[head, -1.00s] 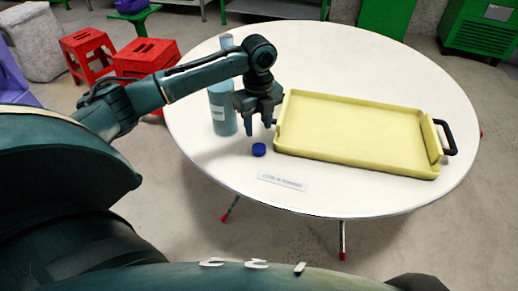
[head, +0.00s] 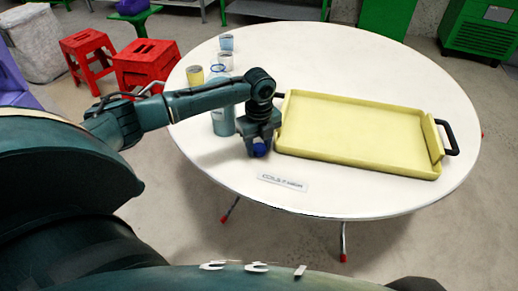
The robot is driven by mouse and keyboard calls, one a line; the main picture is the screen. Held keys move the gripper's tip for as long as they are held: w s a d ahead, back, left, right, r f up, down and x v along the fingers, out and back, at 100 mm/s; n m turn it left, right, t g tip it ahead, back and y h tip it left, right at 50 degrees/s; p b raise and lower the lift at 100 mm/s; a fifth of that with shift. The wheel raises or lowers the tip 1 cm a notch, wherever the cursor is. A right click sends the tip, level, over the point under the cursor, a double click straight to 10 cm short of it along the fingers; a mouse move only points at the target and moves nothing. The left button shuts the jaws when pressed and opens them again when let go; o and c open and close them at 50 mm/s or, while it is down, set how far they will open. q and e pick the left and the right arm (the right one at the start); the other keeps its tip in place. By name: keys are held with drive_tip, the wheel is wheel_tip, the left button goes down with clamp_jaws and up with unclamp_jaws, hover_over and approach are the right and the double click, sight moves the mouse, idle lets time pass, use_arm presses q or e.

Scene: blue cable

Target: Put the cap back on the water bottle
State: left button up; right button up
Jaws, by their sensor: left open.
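The blue cap (head: 260,150) is on the white table near its left front, left of the tray. My left gripper (head: 258,146) is down at the cap, with its open fingers around or just beside it; the exact gap is hidden. The blue-grey water bottle (head: 222,122) stands upright just left of the gripper. My arm hides its upper part. My right gripper is out of view.
A yellow tray (head: 350,97) with dark handles takes up the table's middle and right. A white label (head: 283,181) lies in front of the cap. Cups, including a yellow one (head: 195,76) and a blue one (head: 227,42), stand behind my arm.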

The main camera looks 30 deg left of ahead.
sight(259, 148)
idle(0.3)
use_arm(q)
drive_tip(key=c, duration=0.6)
wheel_tip(259, 148, up, 10)
drive_tip(key=p, duration=0.1)
idle(0.3)
